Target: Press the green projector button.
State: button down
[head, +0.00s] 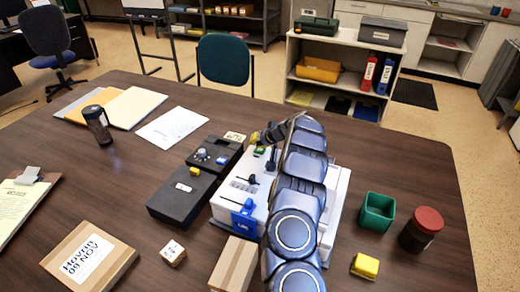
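A white control box (228,196) sits mid-table, with black levers and a blue front part with a label. A small green-yellow spot (259,150) shows at its far edge; I cannot tell if it is the green projector button. My arm reaches over the box and bends left at its far end. My gripper (258,138) is small and points left, close above the far edge of the box. Its fingers are too small to tell open from shut, and touching cannot be judged. My arm hides much of the box's right side.
A black control box (172,207) with knobs and small blue and yellow parts is left of the white box. A cardboard box (234,265), a white cube (173,252), a green bin (376,212), a yellow block (364,266) and a red-lidded jar (421,230) stand nearby.

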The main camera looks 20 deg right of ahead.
aim_at(257, 150)
jog(key=shift+r, duration=3.05)
